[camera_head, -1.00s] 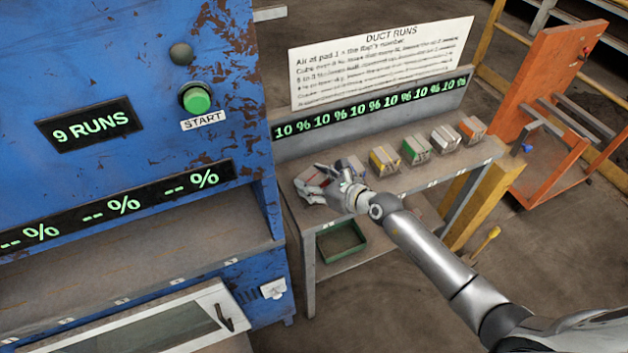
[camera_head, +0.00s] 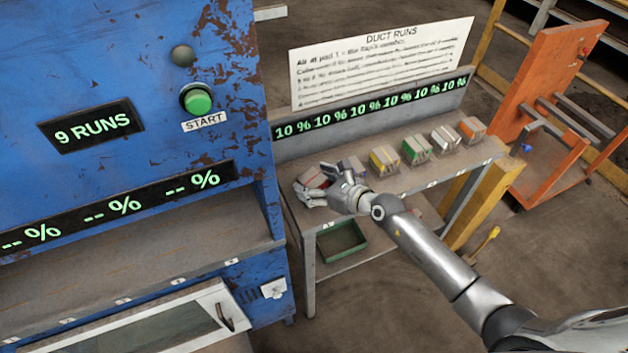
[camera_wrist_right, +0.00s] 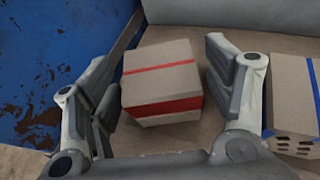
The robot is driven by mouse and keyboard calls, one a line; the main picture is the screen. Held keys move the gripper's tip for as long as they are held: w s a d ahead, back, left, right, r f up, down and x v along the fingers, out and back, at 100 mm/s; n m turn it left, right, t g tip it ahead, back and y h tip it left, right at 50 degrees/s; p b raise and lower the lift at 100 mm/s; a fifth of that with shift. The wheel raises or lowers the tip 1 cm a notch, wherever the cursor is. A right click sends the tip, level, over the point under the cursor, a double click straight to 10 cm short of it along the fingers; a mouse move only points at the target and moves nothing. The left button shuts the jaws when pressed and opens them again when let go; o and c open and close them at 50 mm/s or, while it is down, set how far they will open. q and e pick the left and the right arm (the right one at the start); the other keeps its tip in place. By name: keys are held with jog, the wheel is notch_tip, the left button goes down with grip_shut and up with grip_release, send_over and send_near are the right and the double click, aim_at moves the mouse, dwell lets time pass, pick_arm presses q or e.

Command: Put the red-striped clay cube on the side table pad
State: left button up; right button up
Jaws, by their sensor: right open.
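The red-striped clay cube (camera_wrist_right: 161,84) sits on the side table, between the two open fingers of my right gripper (camera_wrist_right: 160,105) in the right wrist view. Gaps show between the cube and both fingers. In the head view the cube (camera_head: 312,177) is at the left end of the table's row, partly hidden by my right gripper (camera_head: 322,183). The side table (camera_head: 440,180) carries the row of cubes. My left gripper is not in view.
A blue-striped cube (camera_wrist_right: 294,95) stands close beside the right finger. Yellow (camera_head: 384,159), green (camera_head: 416,150), white (camera_head: 445,138) and orange (camera_head: 471,129) cubes continue the row. The blue machine (camera_head: 150,90) stands left; a green tray (camera_head: 342,242) is below the table.

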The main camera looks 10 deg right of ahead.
jog(key=p+v, duration=0.4)
jog(key=v, duration=0.6)
jog(key=shift+d+r, duration=0.1)
jog(key=shift+s+d+r+p, duration=0.2)
jog(key=shift+s+d+p, duration=0.1)
jog(key=shift+s, duration=0.25)
